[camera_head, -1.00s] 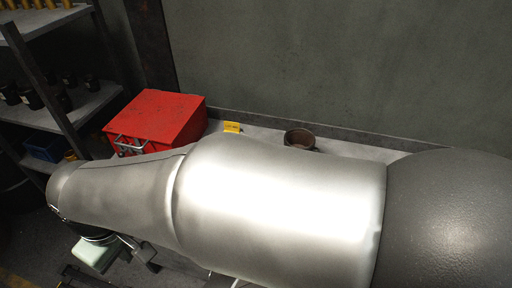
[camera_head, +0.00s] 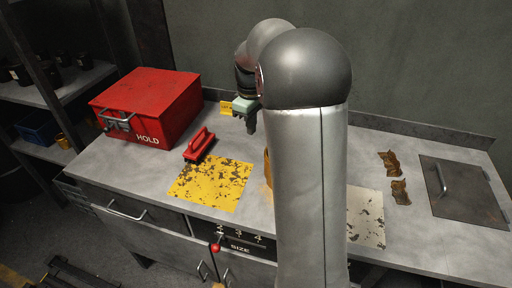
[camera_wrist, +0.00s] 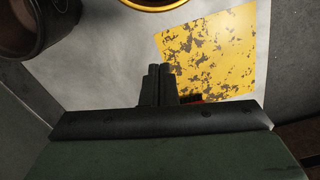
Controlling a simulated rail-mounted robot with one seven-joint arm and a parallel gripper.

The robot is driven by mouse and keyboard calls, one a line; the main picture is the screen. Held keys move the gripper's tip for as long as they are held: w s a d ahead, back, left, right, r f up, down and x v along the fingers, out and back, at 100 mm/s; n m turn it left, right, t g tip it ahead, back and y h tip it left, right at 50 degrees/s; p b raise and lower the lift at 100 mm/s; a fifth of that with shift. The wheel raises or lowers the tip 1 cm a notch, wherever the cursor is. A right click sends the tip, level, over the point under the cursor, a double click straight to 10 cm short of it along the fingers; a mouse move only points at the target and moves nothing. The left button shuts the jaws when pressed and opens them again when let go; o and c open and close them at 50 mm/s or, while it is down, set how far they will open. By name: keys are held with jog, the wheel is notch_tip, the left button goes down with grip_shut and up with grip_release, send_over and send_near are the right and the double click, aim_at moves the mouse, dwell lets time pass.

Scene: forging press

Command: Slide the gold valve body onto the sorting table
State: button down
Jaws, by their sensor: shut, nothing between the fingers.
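The grey sorting table (camera_head: 430,245) runs along the wall. Two crumpled-looking brown-gold pieces, one farther back (camera_head: 388,162) and one nearer (camera_head: 400,192), lie on its right part; I cannot tell whether either is the gold valve body. A gold-yellow thing (camera_head: 267,168) is mostly hidden behind my arm. A round gold-yellow rim (camera_wrist: 155,3) is cut off at the top of the wrist view. My gripper (camera_head: 251,128) is above the back of the table, left of my arm; its fingertips (camera_wrist: 160,70) are shut and empty.
A red HOLD box (camera_head: 150,105) stands at the left, with a red-handled tool (camera_head: 199,145) and worn yellow patch (camera_head: 212,183) beside it. A brown pot (camera_wrist: 30,25) is near my gripper. A worn white patch (camera_head: 366,216) and dark hatch (camera_head: 462,192) are at the right.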

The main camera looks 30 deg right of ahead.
notch_tip(320, 180, down, 10)
jog(key=shift+s+r+p, duration=0.1)
jog(key=shift+r+p, duration=0.15)
jog(key=shift+p, duration=0.4)
jog(key=s+d, duration=0.1)
jog(key=s+d+p, duration=0.1)
jog(key=s, duration=0.1)
jog(key=shift+r, duration=0.1)
jog(key=shift+s+d, duration=0.15)
jog(key=shift+s, duration=0.05)
